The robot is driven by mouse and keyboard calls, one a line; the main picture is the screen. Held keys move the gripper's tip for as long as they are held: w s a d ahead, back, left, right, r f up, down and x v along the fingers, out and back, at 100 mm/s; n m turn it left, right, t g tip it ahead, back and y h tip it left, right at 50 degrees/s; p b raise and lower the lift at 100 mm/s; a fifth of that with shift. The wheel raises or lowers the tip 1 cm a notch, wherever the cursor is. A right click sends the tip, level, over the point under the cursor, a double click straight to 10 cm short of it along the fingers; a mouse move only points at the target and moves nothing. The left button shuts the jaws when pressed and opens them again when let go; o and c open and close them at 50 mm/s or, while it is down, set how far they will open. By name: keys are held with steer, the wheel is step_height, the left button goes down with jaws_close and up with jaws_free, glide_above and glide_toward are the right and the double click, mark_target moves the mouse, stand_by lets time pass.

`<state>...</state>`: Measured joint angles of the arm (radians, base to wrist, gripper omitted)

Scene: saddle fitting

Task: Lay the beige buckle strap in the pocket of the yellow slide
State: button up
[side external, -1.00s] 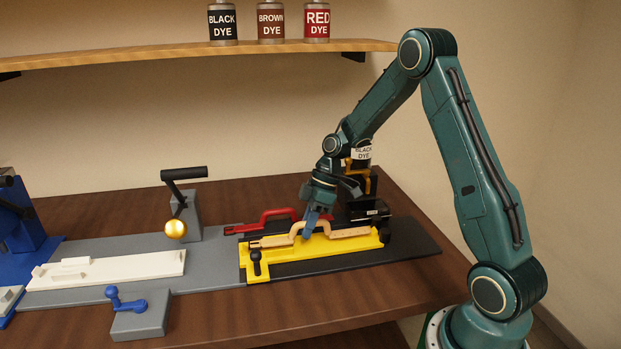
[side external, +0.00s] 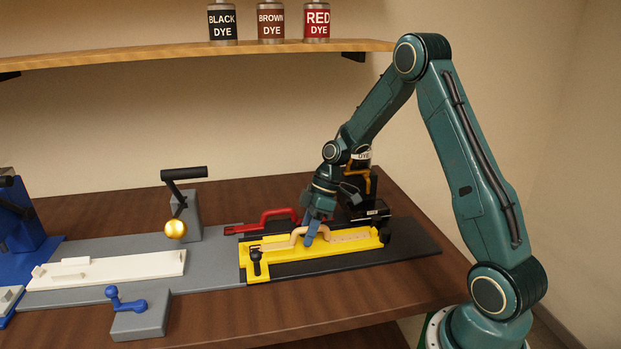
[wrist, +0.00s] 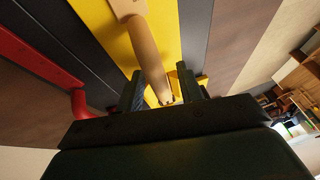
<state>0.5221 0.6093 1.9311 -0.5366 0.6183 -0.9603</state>
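The beige buckle strap (side external: 350,236) lies low along the top of the yellow slide (side external: 262,274), with its raised bow (side external: 297,235) standing up at the middle. It looks lined up with the pocket; whether it is fully seated is hard to tell. My gripper (side external: 311,236) is down at the bow. In the wrist view, the strap's bow (wrist: 152,55) passes between the two fingers of my gripper (wrist: 160,85), with yellow showing on both sides, so the fingers look open around it. The yellow slide (wrist: 110,35) shows beneath. My gripper hides part of the bow.
A red handle (side external: 275,214) stands just behind the slide, with a black block (side external: 368,211) near its right end. A black knob (side external: 256,262) rises at the slide's left front. A lever with a gold ball (side external: 176,229) and a white rail (side external: 110,270) are left.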

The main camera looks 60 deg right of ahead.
steer(key=shift+r, duration=0.2)
steer(key=v, duration=1.2)
steer(key=shift+a, duration=0.1)
stand_by(0.3)
steer(key=s+a+r+m+t+h, duration=0.1)
steer(key=s+a+r+m+h, duration=0.25)
steer(key=s+a+r, duration=0.75)
steer(key=s+a+m+t+h, duration=0.1)
steer(key=s+a+m+t, duration=0.2)
steer(key=s, duration=0.8)
steer(key=shift+a+f+m, duration=0.3)
steer(key=shift+a+m, duration=0.4)
steer(key=shift+m, duration=0.35)
